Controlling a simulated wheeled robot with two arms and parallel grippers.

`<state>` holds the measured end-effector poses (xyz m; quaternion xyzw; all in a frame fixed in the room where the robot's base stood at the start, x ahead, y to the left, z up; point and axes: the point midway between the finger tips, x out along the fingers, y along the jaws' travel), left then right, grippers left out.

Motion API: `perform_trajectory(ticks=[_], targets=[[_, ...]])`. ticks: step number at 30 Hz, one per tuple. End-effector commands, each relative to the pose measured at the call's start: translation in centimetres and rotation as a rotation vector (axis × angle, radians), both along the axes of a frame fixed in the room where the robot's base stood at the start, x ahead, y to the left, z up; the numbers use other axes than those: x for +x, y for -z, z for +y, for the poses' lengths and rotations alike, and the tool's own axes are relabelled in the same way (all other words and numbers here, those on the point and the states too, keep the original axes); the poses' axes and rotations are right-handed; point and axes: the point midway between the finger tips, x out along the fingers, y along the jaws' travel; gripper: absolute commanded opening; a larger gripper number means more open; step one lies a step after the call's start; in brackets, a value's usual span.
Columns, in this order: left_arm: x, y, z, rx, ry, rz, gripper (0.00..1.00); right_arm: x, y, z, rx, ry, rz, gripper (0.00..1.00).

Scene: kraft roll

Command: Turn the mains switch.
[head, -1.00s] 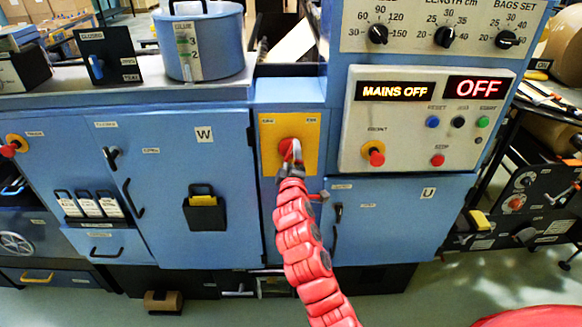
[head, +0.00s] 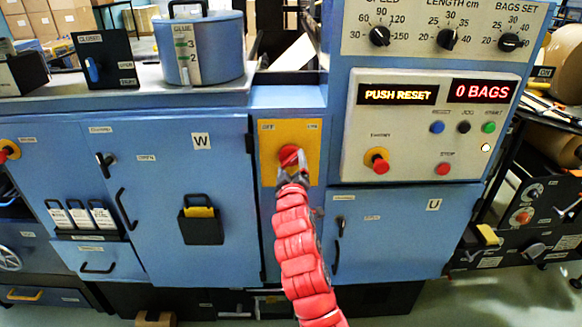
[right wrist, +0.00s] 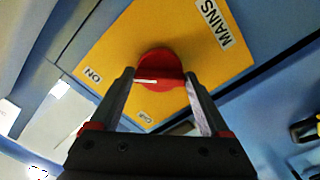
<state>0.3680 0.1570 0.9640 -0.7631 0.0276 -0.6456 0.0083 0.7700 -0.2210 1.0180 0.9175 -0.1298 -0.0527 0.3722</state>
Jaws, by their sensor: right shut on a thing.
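The mains switch is a red rotary knob (head: 289,154) on a yellow plate (head: 268,170), labelled OFF at top left and ON at top right. My right gripper (head: 291,172) is at the knob. In the right wrist view, the gripper's two fingers (right wrist: 160,78) are shut on the red knob (right wrist: 158,62), one on each side. A white mark on the knob's grip lies toward the ON label side there. The display (head: 397,94) reads PUSH RESET, and the one beside it (head: 482,91) reads 0 BAGS. My left gripper is not in view.
The control panel (head: 410,125) to the right carries blue, black and green buttons, a red stop button (head: 443,168), a red knob (head: 378,163) on yellow and a lit lamp (head: 485,148). A blue glue pot (head: 215,50) stands at upper left.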

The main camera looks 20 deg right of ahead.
Motion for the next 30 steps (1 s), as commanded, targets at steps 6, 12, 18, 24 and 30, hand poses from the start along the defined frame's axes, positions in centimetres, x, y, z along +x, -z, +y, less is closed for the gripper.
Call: perform_trajectory(ticks=[6, 12, 18, 24, 30], targets=[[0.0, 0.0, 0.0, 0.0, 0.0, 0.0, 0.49, 0.0, 0.3, 0.0, 0.003, 0.0, 0.005, 0.82], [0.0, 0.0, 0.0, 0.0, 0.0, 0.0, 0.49, 0.0, 0.2, 0.0, 0.002, -0.001, 0.003, 1.0], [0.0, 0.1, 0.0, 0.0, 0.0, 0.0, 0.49, -0.2, 0.1, 0.1, 0.001, -0.001, 0.002, 1.0], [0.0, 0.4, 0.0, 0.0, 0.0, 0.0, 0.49, -2.3, 0.0, 0.8, 0.0, -0.003, -0.004, 1.0], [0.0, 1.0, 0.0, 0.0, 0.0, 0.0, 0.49, -6.4, 0.1, 2.0, 0.0, -0.005, -0.002, 1.0]])
